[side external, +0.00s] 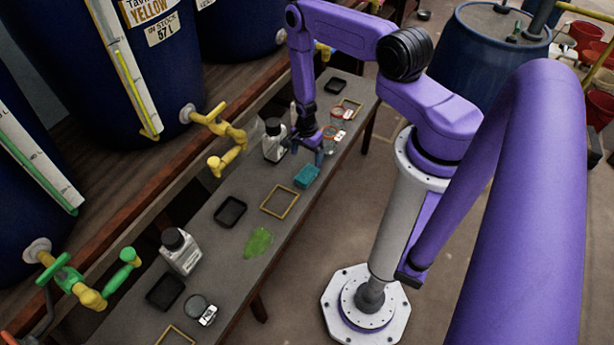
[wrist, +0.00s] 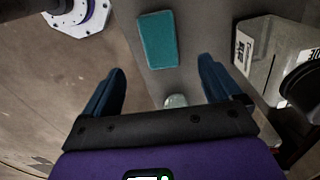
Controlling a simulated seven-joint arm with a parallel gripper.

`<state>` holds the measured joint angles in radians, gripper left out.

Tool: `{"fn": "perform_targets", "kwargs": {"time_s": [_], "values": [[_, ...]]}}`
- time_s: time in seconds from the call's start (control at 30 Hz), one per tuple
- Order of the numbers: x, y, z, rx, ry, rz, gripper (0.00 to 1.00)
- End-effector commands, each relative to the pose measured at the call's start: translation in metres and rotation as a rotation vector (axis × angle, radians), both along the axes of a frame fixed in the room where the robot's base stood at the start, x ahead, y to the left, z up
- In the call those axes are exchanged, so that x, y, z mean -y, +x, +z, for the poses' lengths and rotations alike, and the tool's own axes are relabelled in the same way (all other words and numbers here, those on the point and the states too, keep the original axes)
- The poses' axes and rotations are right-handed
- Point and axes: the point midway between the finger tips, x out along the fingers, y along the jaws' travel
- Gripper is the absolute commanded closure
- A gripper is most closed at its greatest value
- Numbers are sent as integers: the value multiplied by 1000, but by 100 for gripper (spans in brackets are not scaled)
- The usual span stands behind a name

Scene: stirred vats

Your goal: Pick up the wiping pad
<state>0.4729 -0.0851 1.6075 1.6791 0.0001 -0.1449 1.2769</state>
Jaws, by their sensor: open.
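The wiping pad (side external: 307,175) is a teal block lying flat on the narrow grey bench, close to its edge on the side of my base. It also shows in the wrist view (wrist: 158,40), at the top centre, beyond my fingertips. My gripper (side external: 308,150) points down over the bench, a little behind the pad in the side view. In the wrist view my gripper (wrist: 160,72) has its two blue fingers spread wide, with nothing between the tips. The pad looks clear of both fingers.
A dark-capped bottle (side external: 273,143) stands close to my gripper; a labelled bottle (wrist: 275,62) fills the wrist view's right side. A yellow frame (side external: 280,213), black tray (side external: 230,211) and green spill (side external: 258,242) lie nearer. A yellow tap (side external: 225,130) juts over the bench.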

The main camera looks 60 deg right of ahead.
Motion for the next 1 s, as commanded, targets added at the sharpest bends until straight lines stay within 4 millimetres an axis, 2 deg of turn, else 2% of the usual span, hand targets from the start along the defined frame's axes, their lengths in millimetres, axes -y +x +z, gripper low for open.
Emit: {"fn": "perform_targets", "kwargs": {"time_s": [0.2,0.53,0.8,1.0], "values": [[0,0,-29,0,0,0,8],[0,-1,-45,-1,0,-1,8],[1,-1,-76,0,0,0,8],[1,-1,-88,0,0,0,8]]}}
